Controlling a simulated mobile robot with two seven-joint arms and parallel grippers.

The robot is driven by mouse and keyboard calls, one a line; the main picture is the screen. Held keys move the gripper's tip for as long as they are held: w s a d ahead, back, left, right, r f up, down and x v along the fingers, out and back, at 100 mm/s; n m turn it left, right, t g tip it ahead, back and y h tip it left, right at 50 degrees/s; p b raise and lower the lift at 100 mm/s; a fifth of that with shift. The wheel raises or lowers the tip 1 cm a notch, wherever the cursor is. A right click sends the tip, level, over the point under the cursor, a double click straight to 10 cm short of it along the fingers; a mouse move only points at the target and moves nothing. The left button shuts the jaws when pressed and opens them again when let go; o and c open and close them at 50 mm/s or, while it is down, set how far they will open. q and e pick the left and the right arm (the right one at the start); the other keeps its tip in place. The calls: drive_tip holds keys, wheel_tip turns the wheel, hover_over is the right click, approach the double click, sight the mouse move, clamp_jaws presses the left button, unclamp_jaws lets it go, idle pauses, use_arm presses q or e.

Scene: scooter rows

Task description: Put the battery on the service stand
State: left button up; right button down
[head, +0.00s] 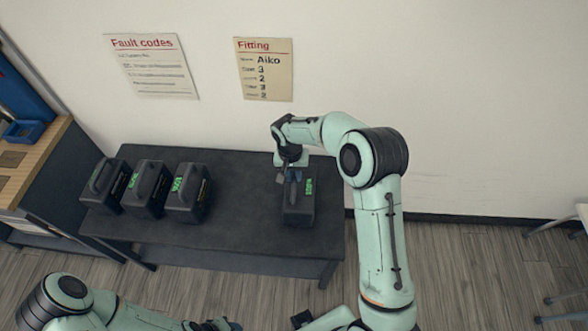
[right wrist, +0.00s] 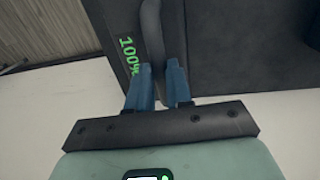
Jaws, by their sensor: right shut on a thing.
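A dark battery (head: 299,208) with a green readout stands upright at the right end of the dark table. My right gripper (head: 292,176) comes down on it from above and is shut on its handle. In the right wrist view the blue fingertips (right wrist: 158,78) are on either side of the dark handle (right wrist: 151,30), next to a green 100% readout. The battery appears to rest on the table top. My left gripper (head: 215,325) is partly cut off at the bottom edge, and its jaws are unclear. I cannot tell which surface is the service stand.
Three similar batteries (head: 147,189) stand in a row on the left of the dark table (head: 240,226). The table top between them and the held battery is clear. A wooden workbench (head: 32,160) with a blue bin (head: 22,131) is at left. A white table (head: 581,212) shows at right.

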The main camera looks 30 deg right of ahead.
drive_tip(key=shift+w+f, duration=0.1)
drive_tip(key=shift+f, duration=1.05)
drive_tip(key=c, duration=1.4)
unclamp_jaws()
drive_tip(key=shift+f, duration=0.25)
drive_tip(key=shift+c, duration=0.2)
drive_tip(key=o, duration=0.4)
wheel_tip(320, 180, up, 12)
drive_tip(key=shift+w+a+r+p, duration=0.15)
drive_tip(key=shift+a+p, duration=0.15)
drive_tip(key=shift+a, duration=0.15)
